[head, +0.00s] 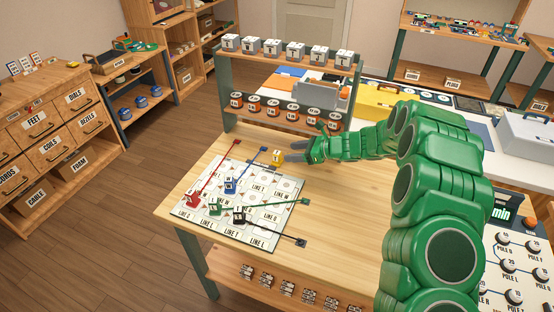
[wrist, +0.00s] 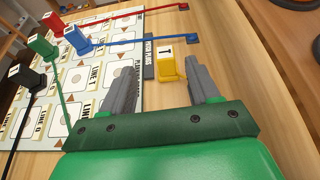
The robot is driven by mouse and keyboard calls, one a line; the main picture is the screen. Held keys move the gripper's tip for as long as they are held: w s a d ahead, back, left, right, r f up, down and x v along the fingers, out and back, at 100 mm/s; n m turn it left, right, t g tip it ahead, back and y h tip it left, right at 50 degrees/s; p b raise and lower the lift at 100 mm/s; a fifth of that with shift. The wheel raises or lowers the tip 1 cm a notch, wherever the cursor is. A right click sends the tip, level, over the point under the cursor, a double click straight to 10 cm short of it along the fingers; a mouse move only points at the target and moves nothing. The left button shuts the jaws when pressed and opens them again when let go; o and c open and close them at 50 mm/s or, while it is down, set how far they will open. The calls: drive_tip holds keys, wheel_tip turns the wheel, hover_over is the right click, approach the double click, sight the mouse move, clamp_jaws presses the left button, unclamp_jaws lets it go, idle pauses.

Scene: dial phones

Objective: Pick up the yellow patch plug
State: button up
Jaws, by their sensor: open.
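My gripper (head: 312,152) is close to the right of the plug in the head view. In the wrist view my gripper (wrist: 160,75) shows two grey fingers spread apart with nothing held. A dark strip with lettering (wrist: 150,57) lies along the board's edge beside the plug.
The line board (head: 260,228) holds red (head: 193,197), blue (head: 231,185), green (head: 214,207) and black (head: 239,213) plugs with cords, whose far ends lie at or past its edge. A raised shelf (head: 290,135) with several small items stands behind. The table's right part is bare.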

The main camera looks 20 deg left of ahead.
sight(280, 155)
drive_tip(key=shift+w+a+f, duration=0.2)
drive_tip(key=shift+w+f, duration=0.1)
drive_tip(key=shift+f, duration=0.25)
drive_tip(key=shift+x, duration=1.3)
drive_tip(key=x, duration=0.4)
drive_tip(key=shift+d+f, duration=0.2)
drive_tip(key=shift+f, duration=0.15)
drive_tip(key=shift+a+f, duration=0.15)
drive_tip(key=shift+a, duration=0.4)
drive_tip(key=shift+c, duration=0.2)
drive_tip(key=c, duration=1)
